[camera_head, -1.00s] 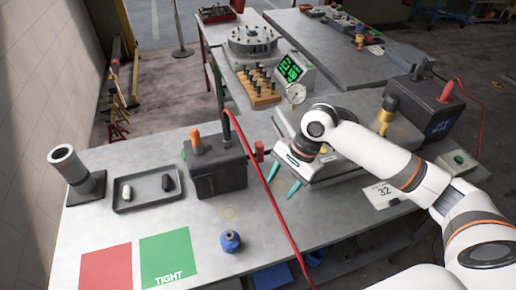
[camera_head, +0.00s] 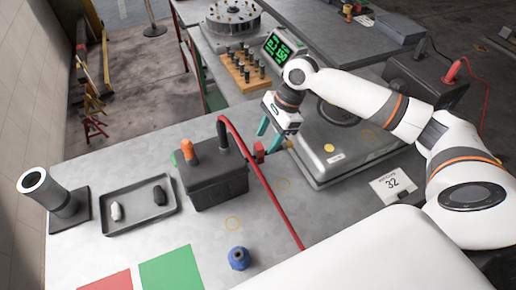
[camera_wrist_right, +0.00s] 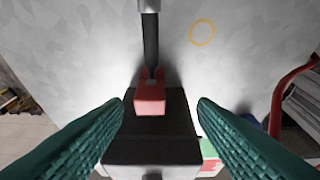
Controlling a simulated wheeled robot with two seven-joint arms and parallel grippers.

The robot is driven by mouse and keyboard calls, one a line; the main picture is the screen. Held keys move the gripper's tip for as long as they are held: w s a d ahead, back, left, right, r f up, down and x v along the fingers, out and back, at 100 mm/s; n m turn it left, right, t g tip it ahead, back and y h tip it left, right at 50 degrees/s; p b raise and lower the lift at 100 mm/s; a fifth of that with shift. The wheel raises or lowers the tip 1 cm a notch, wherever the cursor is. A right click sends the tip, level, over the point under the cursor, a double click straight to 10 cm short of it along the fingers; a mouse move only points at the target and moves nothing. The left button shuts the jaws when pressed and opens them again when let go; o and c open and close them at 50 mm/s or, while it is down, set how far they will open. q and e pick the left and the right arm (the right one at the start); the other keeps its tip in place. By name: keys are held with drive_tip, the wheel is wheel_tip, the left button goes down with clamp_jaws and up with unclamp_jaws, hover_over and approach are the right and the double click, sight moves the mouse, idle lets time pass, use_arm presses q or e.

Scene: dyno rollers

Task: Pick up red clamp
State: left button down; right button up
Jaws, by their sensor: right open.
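The red clamp (camera_head: 259,151) is a small red piece beside the right side of the dark battery-like box (camera_head: 212,185). In the right wrist view the red clamp (camera_wrist_right: 150,100) shows between the fingers, with a dark bar running up from it and the dark box (camera_wrist_right: 150,140) below. My right gripper (camera_head: 269,136) is open and empty, its teal fingers spread apart. In the head view it is close to the clamp, at its upper right. Contact with the clamp is not visible. My left gripper is not in view.
A red cable (camera_head: 268,190) arcs over the box and down the table. A scale-like device (camera_head: 345,150) stands to the right. A grey tray (camera_head: 160,213), a blue knob (camera_head: 238,258) and a grey cylinder stand (camera_head: 66,203) are on the table. The front middle is mostly clear.

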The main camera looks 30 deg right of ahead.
sight(259, 151)
drive_tip(key=shift+a+f, duration=0.25)
drive_tip(key=shift+f, duration=0.25)
drive_tip(key=shift+w+a+f, duration=0.1)
drive_tip(key=shift+f, duration=0.15)
drive_tip(key=x, duration=0.1)
drive_tip(key=p+x, duration=0.1)
drive_tip(key=x, duration=0.2)
drive_tip(key=shift+w+f, duration=0.2)
drive_tip(key=shift+w, duration=0.2)
drive_tip(key=shift+f, duration=0.5)
drive_tip(key=shift+c, duration=1)
clamp_jaws()
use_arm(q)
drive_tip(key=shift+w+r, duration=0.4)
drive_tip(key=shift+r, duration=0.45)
use_arm(e)
drive_tip(key=shift+r, duration=0.15)
